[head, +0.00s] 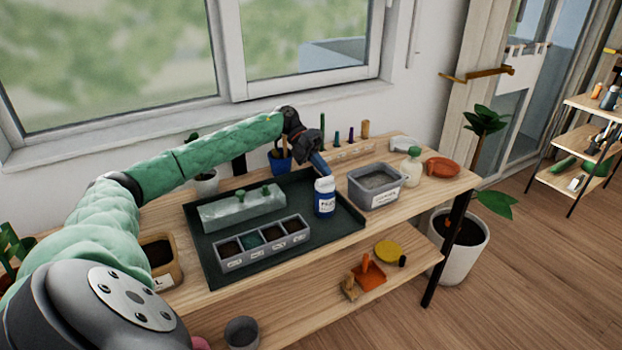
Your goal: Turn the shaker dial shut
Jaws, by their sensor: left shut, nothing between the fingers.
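The shaker looks to be the blue bottle (325,204) with a white top and a pale label. It stands upright on the dark green tray (350,224), towards its right side. My left gripper (321,172) is just above and behind the white top, pointing down to the right. It is shut with nothing in it. I cannot tell whether its tips touch the top. The dial's setting is too small to read. My right gripper is not in view.
On the tray are a four-cell seed planter (262,262) and a clear-lidded box (240,208). A grey bin (372,200) stands right of the tray, with a cream bottle (411,168) and an orange dish (442,167) beyond. A window is behind the bench.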

